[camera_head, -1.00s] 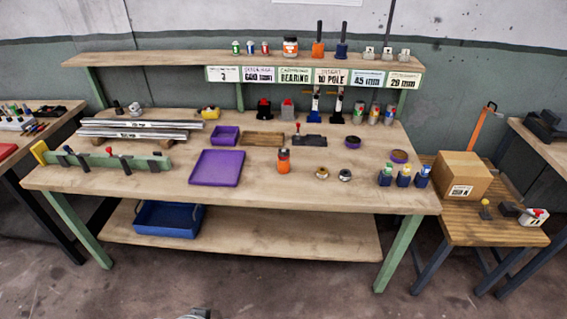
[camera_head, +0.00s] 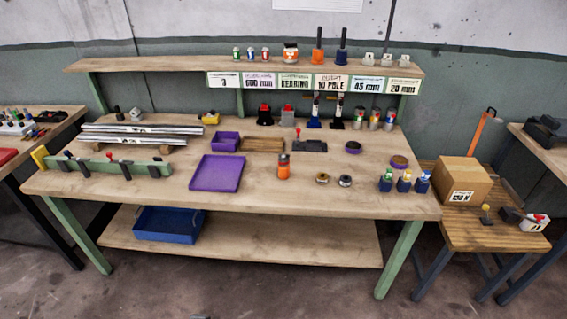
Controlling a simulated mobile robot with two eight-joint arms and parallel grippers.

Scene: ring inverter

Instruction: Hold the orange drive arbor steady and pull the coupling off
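An orange upright piece (camera_head: 283,171) with a grey-brown top stands on the bench, right of the purple tray. It may be the orange drive arbor with the coupling on it; it is too small to tell. Another orange piece (camera_head: 317,56) with a dark upright rod stands on the upper shelf, beside a similar blue one (camera_head: 341,57). Two small ring-shaped parts, one brassy (camera_head: 322,179) and one dark grey (camera_head: 345,181), lie right of the orange upright piece. Neither of my grippers is in view.
The wooden bench (camera_head: 120,189) holds a purple tray (camera_head: 216,173), a small purple bin (camera_head: 225,141), metal bars (camera_head: 140,134) and several blue-based bottles at right. A blue crate (camera_head: 168,224) sits on the lower shelf. A cardboard box (camera_head: 463,178) stands on the right side table. The bench's front strip is mostly clear.

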